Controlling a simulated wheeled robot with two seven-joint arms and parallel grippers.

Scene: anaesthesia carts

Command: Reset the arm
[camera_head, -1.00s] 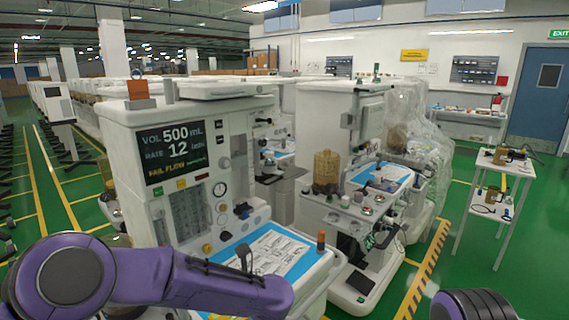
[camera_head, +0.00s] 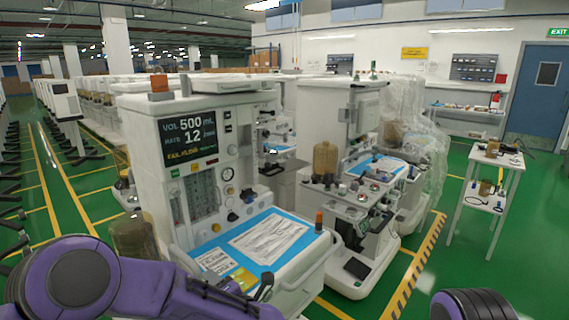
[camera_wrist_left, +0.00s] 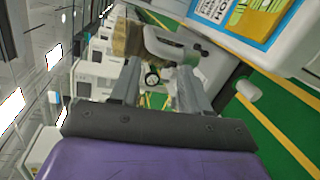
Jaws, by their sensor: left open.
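My left arm is purple and comes in from the lower left in the head view. Its left gripper (camera_head: 245,291) is low in front of the nearest anaesthesia cart (camera_head: 215,105), over the near edge of its blue-topped work surface in the picture. In the left wrist view its two grey fingers (camera_wrist_left: 158,88) stand apart with nothing held between them. A purple part of my right arm (camera_head: 474,306) shows at the bottom right; the right gripper is out of view.
Papers (camera_head: 268,238) and a yellow item (camera_head: 240,279) lie on the nearest cart's blue surface. A second cart (camera_head: 322,115) stands beside it. A white side table (camera_head: 484,199) stands at right. Green floor (camera_head: 470,262) is clear between them.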

